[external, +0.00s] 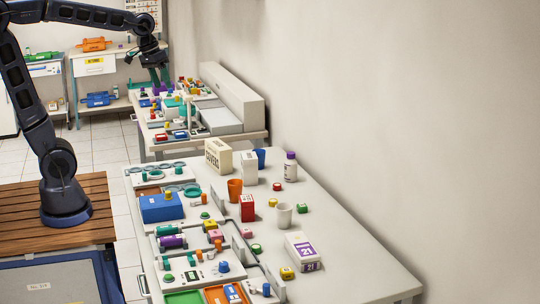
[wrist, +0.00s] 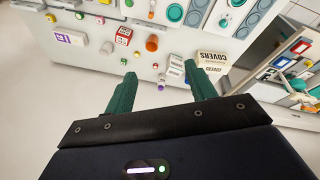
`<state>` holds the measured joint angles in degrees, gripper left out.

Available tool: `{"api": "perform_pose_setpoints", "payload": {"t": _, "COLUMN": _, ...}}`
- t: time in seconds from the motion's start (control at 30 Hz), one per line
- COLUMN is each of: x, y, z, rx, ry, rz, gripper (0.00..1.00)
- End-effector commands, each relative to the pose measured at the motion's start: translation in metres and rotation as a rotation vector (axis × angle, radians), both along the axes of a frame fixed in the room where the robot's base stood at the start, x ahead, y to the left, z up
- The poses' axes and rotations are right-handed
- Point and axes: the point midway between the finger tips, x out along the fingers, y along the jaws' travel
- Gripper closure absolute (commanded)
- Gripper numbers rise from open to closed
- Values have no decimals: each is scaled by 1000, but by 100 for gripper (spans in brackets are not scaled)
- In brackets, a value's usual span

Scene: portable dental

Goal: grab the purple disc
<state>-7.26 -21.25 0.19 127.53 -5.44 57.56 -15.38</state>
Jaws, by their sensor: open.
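No purple disc can be made out for certain. Small purple pieces (external: 160,88) lie on the far table below my gripper (external: 158,80) in the external view, too small to tell their shape. On the near table, a white bottle (external: 290,170) has a round purple cap (external: 291,154), and a purple cylinder (external: 172,241) lies near the front. The purple cap (wrist: 161,87) also shows in the wrist view, in line between my fingertips but well beyond them. My gripper (wrist: 160,70) is open, its green fingers apart with nothing between them.
The near table (external: 345,255) holds a covers box (external: 218,155), an orange cup (external: 235,190), a white cup (external: 284,215) and a blue box (external: 161,207). A long grey block (external: 233,97) stands at the back of the crowded far table. The wall borders both tables.

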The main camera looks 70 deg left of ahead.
Motion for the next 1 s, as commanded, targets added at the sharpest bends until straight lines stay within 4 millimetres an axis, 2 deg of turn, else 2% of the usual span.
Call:
{"api": "perform_pose_setpoints", "payload": {"t": 0.03, "x": 16, "y": 6, "z": 0, "rx": -15, "ry": 13, "rz": 34, "gripper": 44}}
{"api": "perform_pose_setpoints", "payload": {"t": 0.1, "x": 35, "y": 14, "z": 1, "rx": -35, "ry": 28, "rz": 81, "gripper": 44}}
{"api": "perform_pose_setpoints", "payload": {"t": 0.47, "x": 135, "y": 61, "z": -11, "rx": -142, "ry": 98, "rz": 329, "gripper": 44}}
{"api": "perform_pose_setpoints", "payload": {"t": 0.77, "x": 214, "y": 113, "z": -41, "rx": -231, "ry": 157, "rz": 538, "gripper": 44}}
{"api": "perform_pose_setpoints", "payload": {"t": 1.0, "x": 270, "y": 160, "z": -78, "rx": -299, "ry": 207, "rz": 703, "gripper": 44}}
